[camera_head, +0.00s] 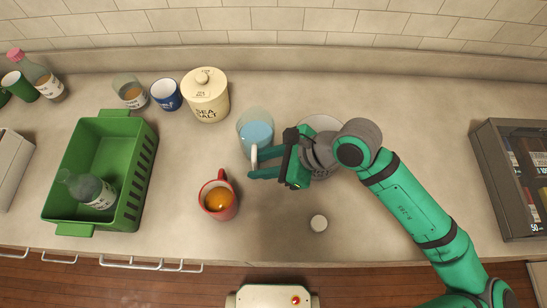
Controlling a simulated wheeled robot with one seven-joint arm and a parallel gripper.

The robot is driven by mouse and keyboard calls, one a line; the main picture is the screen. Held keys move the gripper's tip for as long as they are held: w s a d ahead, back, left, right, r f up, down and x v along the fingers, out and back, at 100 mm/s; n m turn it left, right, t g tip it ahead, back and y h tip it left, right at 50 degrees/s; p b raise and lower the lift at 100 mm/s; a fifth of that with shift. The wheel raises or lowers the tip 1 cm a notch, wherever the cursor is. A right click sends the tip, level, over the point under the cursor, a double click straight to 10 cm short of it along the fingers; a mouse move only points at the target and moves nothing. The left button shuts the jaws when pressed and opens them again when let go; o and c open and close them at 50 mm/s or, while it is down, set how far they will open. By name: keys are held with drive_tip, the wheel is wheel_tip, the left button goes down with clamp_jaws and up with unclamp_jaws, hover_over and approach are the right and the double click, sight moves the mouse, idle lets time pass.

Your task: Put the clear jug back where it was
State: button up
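The clear jug (257,134) stands upright on the counter near the middle and has blue liquid in it. Its pale handle (254,157) points toward the front of the counter. My gripper (259,163) comes in from the right at the handle. Its two green fingers look apart, one near the jug's lower right side and one by the front end of the handle. Whether they touch the handle is hard to see. The gripper body partly covers a pale round plate or dish (320,122) to the right.
A red mug (219,203) with amber liquid stands close in front of the jug. A sea salt canister (205,98), blue mug (166,94) and glass (130,91) stand behind left. A green crate (118,152) holds a bottle (91,191).

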drive_tip(key=v, duration=1.2)
drive_tip(key=shift+w+f, duration=0.1)
idle(0.7)
